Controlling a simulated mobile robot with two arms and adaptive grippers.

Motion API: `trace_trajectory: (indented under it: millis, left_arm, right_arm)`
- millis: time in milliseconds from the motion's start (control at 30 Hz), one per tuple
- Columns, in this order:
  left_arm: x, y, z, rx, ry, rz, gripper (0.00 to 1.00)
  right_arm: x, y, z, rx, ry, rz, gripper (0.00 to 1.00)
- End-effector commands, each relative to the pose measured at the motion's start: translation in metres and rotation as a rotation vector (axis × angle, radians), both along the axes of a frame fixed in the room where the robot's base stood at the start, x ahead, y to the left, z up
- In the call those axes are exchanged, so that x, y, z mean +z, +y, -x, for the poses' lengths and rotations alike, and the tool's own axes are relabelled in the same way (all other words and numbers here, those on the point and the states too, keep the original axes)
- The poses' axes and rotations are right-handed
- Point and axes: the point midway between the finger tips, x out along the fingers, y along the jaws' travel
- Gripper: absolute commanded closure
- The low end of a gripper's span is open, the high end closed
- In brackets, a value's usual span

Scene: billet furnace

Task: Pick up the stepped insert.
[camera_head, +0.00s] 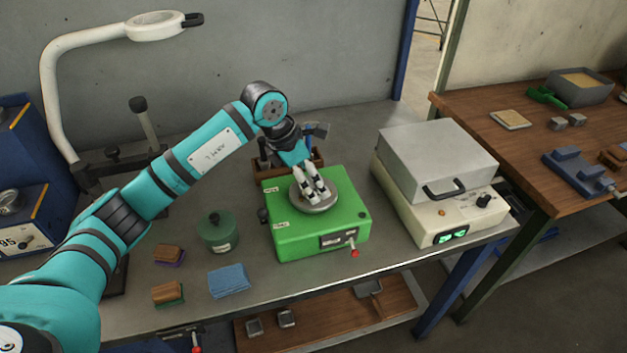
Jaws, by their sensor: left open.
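My left gripper (316,198) is open and points down over the round grey plate (326,207) on top of a green box-shaped machine (310,238). Its fingertips are at or just above the plate; I cannot tell whether they touch it. I cannot make out the stepped insert for certain; the fingers cover part of the plate, and anything small between them is hidden. My right gripper is not in view.
A grey-lidded furnace box (435,163) stands right of the green machine. A green round canister (219,233), a folded blue cloth (229,280) and brushes (167,292) lie to the left. A magnifier lamp (155,25) stands behind. A wooden bench (490,150) is at right.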

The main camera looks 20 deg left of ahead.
Motion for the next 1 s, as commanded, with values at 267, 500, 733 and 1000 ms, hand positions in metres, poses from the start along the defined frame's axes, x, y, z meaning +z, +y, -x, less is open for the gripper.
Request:
trace_trajectory:
  millis: [267, 500, 733, 1000]
  left_arm:
    - [-0.0091, -0.0028, -0.0018, -0.001, -0.001, -0.001, 0.14]
    - [-0.0087, -0.0026, -0.0017, -0.001, -0.001, -0.001, 0.38]
    - [-0.0084, -0.0026, -0.0018, 0.0, -0.001, -0.001, 0.68]
    - [-0.0062, -0.0028, -0.0026, 0.0, -0.005, 0.001, 1.0]
  right_arm:
    - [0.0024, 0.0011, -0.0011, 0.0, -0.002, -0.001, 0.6]
    - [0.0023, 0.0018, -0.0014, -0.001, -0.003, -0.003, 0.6]
    - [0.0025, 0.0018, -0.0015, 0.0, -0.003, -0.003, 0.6]
    - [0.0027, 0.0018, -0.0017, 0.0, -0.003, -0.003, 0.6]
